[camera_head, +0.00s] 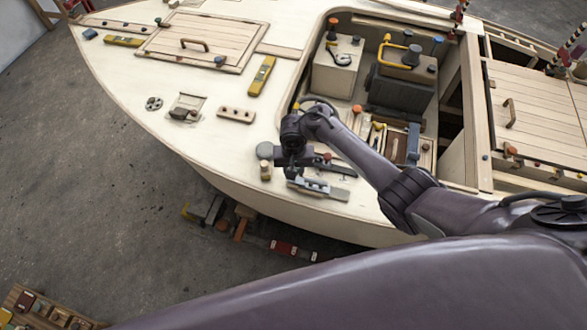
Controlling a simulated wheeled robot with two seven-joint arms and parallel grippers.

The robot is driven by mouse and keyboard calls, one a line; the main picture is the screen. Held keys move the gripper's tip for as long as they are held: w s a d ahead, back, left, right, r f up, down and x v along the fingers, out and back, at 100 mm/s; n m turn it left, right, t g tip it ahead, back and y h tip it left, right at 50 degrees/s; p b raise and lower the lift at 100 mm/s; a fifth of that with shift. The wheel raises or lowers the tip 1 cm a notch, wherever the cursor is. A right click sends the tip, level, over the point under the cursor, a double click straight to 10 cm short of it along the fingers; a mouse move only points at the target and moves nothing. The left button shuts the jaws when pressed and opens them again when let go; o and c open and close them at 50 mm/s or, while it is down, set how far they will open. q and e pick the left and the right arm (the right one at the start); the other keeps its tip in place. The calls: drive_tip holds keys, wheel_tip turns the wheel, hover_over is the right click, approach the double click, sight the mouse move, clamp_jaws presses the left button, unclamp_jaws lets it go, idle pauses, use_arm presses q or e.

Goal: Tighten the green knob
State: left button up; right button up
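I cannot make out a clearly green knob. A grey-green round knob (264,150) stands on the hull's side deck, just left of my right gripper; I cannot tell if it is the green knob. My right gripper (294,168) points down over the side deck beside the cockpit opening. Its fingertips are small and dark against the fittings, so I cannot tell whether it is open, or whether it touches anything. My arm and wrist hide part of the deck and cockpit edge. My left gripper is not in view.
A grey-blue metal fitting (318,188) lies close by my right gripper. The cockpit holds a pale box (336,72) and a dark engine-like block (402,85). A yellow level (262,76) lies on the open foredeck.

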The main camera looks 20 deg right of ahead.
drive_tip(key=m, duration=0.6)
drive_tip(key=shift+w+r, duration=0.3)
drive_tip(key=shift+r, duration=0.05)
idle(0.4)
drive_tip(key=o, duration=0.9)
drive_tip(key=shift+s, duration=0.1)
drive_tip(key=shift+o, duration=0.4)
drive_tip(key=shift+s+f, duration=0.1)
drive_tip(key=shift+f, duration=0.05)
drive_tip(key=shift+s+f, duration=0.1)
